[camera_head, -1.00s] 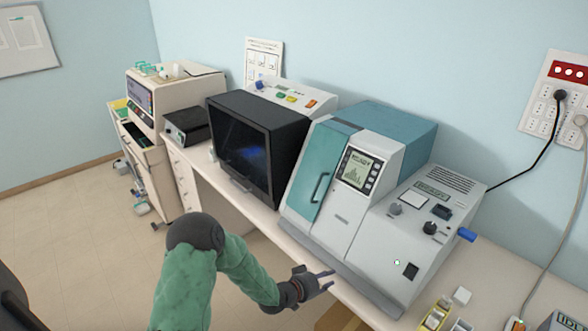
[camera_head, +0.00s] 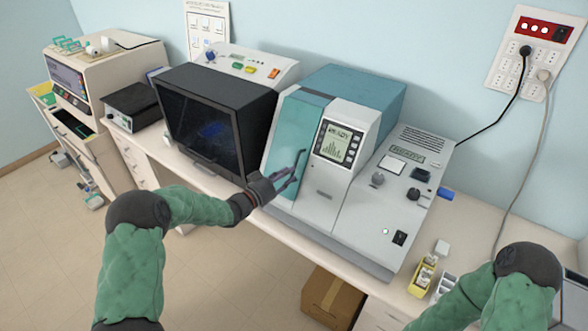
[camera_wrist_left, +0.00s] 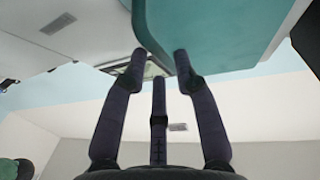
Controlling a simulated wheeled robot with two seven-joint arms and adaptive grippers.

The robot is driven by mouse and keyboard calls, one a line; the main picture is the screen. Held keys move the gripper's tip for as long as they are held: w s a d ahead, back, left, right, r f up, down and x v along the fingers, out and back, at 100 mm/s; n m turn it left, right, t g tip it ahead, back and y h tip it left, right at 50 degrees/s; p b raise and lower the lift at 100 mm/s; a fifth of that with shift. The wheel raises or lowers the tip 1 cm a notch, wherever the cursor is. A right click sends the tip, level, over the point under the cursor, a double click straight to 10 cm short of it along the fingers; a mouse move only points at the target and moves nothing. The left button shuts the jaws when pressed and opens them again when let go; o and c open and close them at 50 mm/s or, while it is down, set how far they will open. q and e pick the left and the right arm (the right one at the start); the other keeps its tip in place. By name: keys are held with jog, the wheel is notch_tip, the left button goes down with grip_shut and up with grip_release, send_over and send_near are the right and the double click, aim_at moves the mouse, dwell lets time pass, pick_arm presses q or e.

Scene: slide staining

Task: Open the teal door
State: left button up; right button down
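The teal door (camera_head: 293,132) is on the front left of a grey and teal instrument (camera_head: 345,200) on the bench and looks closed. Its upright handle is largely covered by my left gripper (camera_head: 290,171), whose fingers reach across the door's lower part. The left wrist view shows the gripper's dark purple fingers (camera_wrist_left: 160,62) spread apart, with a teal panel (camera_wrist_left: 215,35) just beyond the tips. I cannot tell whether the fingers touch the handle. My right arm shows at the lower right; its gripper is out of the picture.
A black box with a dark glass front (camera_head: 205,125) stands close to the instrument's left. A yellow rack (camera_head: 423,277) sits on the bench to its right. A cardboard box (camera_head: 332,297) is under the bench. Cables run down from a wall socket panel (camera_head: 530,52).

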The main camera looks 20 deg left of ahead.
pick_arm(q)
jog(key=shift+x, duration=1.95)
jog(key=shift+d, duration=0.1)
jog(key=shift+c, duration=0.3)
grip_shut()
jog(key=shift+s+r, duration=0.1)
jog(key=shift+s, duration=0.1)
